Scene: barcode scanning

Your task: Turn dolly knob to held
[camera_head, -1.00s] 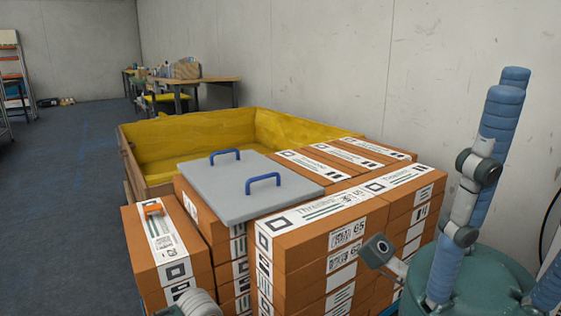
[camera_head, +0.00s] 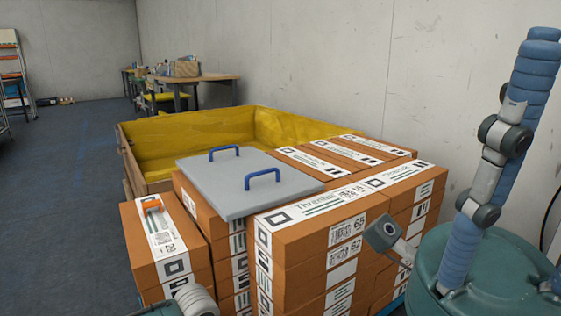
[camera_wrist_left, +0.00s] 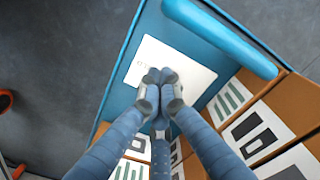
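My left gripper (camera_wrist_left: 160,76) shows in the left wrist view, its blue-sleeved fingers drawn together at their grey tips. The tips lie over a white plate (camera_wrist_left: 185,62) with faint small print on the blue dolly (camera_wrist_left: 122,68). No knob can be made out; the fingertips cover the middle of the plate, so I cannot tell whether they touch anything. In the head view only a grey link of my left arm shows at the bottom edge, in front of the boxes.
A light blue bar (camera_wrist_left: 220,38) runs beside the plate, with brown boxes (camera_wrist_left: 262,130) close to the right. In the head view, stacked boxes (camera_head: 312,236) bear a grey lid (camera_head: 235,190) with blue handles. A yellow-lined crate (camera_head: 190,135) stands behind. Floor on the left is clear.

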